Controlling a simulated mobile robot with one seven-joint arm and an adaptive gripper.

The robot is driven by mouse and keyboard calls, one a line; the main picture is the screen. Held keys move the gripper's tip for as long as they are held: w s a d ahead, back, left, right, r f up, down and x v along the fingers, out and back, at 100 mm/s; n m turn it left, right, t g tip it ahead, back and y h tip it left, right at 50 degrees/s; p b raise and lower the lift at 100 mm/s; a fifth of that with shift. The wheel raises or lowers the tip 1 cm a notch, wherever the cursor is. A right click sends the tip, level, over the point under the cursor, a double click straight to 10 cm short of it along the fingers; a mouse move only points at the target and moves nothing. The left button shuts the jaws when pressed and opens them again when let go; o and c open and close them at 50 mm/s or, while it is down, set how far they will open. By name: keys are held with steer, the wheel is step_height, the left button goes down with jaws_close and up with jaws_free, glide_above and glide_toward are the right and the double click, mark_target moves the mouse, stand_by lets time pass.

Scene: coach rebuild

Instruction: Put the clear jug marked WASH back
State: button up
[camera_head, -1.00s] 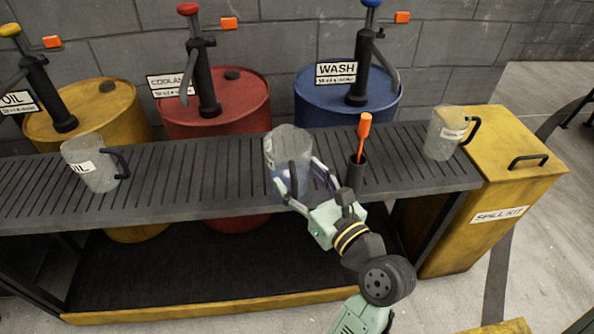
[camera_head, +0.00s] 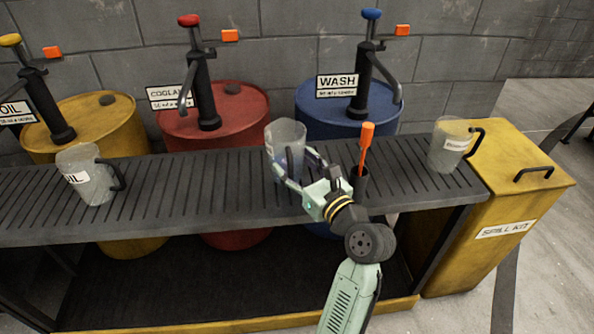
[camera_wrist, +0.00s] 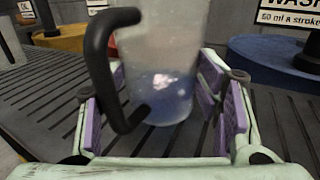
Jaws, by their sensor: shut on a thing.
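A clear jug (camera_head: 286,139) with a black handle is held by my gripper (camera_head: 297,171) over the middle of the slatted bench top. Its label is turned mostly away and I cannot read it. In the wrist view the jug (camera_wrist: 172,45) stands between the purple finger pads of my gripper (camera_wrist: 165,115), its handle toward the camera. A little bluish liquid shows at its bottom. I cannot tell whether its base touches the slats. The sign WASH (camera_head: 337,84) stands at the blue drum (camera_head: 312,100) with a blue-topped pump (camera_head: 367,75), behind and right of the jug.
The slatted bench (camera_head: 215,190) holds an OIL jug (camera_head: 88,182) at left and another clear jug (camera_head: 447,150) at right, label unclear. A black holder (camera_head: 358,184) with an orange-handled tool (camera_head: 366,140) stands close right of my gripper. Yellow and red drums stand behind.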

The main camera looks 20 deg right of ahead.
steer(key=shift+f, duration=0.7)
steer(key=o, duration=1.8)
steer(key=shift+f, duration=0.1)
steer(key=shift+s, duration=0.1)
steer(key=s, duration=0.4)
steer(key=s+d, duration=0.1)
steer(key=s, duration=0.2)
steer(key=s+d, duration=0.1)
steer(key=s, duration=0.3)
steer(key=shift+s+b, duration=0.35)
